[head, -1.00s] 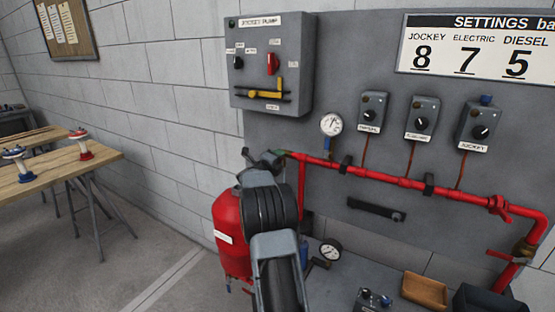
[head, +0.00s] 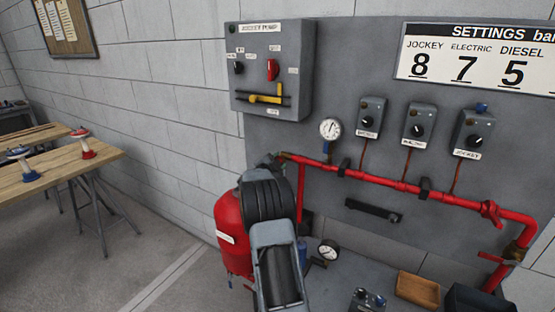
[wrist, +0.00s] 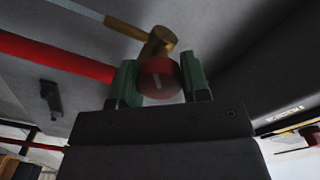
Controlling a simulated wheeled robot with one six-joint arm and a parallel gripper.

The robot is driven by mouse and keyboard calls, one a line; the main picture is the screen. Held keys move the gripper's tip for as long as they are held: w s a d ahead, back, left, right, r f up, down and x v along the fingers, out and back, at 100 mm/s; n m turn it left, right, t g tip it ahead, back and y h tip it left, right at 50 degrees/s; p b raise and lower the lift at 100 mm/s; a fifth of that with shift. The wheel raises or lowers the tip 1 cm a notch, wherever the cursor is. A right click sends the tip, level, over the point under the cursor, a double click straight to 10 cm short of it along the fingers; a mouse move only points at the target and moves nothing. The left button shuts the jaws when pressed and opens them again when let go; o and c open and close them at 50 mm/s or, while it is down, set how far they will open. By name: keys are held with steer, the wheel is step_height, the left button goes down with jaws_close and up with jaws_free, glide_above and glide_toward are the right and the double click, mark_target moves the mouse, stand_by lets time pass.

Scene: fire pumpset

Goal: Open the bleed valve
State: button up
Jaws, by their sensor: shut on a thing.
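The bleed valve shows in the wrist view as a round red knob (wrist: 158,80) with a pale line on its face. It sits on a brass body (wrist: 158,42) beside the red pipe (wrist: 55,57). My gripper (wrist: 160,87) has its two green fingers on either side of the knob, shut on it. In the head view the red pipe (head: 400,186) runs along the grey panel. My arm hides the valve and most of the gripper there, near the pipe's left end.
A red tank (head: 232,230) stands behind and left of my arm. A pressure gauge (head: 330,129) and several grey switch boxes are above the pipe. The jockey pump panel (head: 268,65) is at upper left. A wooden table (head: 60,165) stands far left.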

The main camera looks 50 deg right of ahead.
steer(key=shift+n+p, duration=0.65)
steer(key=shift+n, duration=0.95)
steer(key=o, duration=0.9)
steer(key=shift+a, duration=0.1)
steer(key=b+v, duration=0.3)
steer(key=v, duration=1)
steer(key=shift+a, duration=0.3)
steer(key=shift+f, duration=0.1)
